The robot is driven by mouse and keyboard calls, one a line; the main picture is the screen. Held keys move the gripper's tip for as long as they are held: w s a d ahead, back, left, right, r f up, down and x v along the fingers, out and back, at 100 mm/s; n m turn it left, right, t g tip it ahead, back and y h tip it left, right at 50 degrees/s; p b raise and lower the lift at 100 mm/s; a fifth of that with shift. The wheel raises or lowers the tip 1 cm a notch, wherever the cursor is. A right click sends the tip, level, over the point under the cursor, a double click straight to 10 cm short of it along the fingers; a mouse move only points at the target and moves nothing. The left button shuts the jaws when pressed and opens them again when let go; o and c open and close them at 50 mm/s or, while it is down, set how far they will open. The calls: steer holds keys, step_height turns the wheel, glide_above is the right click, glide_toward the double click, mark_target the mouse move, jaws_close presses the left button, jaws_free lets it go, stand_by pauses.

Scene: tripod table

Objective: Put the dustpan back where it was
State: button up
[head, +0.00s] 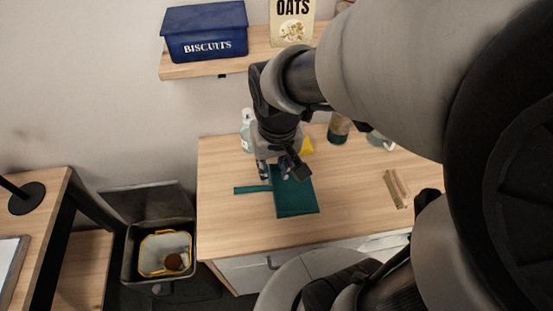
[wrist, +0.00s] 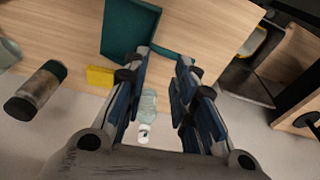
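The teal dustpan (head: 296,197) lies on the wooden table, its handle (head: 250,190) pointing left in the head view. In the wrist view its pan (wrist: 128,30) is at the top and part of the handle (wrist: 172,54) shows beyond my fingertips. My gripper (head: 273,173) is above the dustpan, near where the handle meets the pan. In the wrist view my gripper (wrist: 165,58) is open, with a clear gap between its fingers and nothing held. I cannot tell whether a fingertip touches the handle.
A clear bottle (head: 247,130), a yellow item (head: 307,146) and a dark-capped jar (head: 338,128) stand behind the dustpan. Tan strips (head: 396,188) lie to the right. A bin (head: 165,255) stands left of the table. A shelf (head: 200,68) with a blue biscuit tin (head: 206,32) hangs above.

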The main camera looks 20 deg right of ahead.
steer(key=s+a+r+n+t, duration=0.2)
steer(key=s+r, duration=0.7)
steer(key=shift+s+t, duration=0.4)
steer(key=shift+r, duration=0.1)
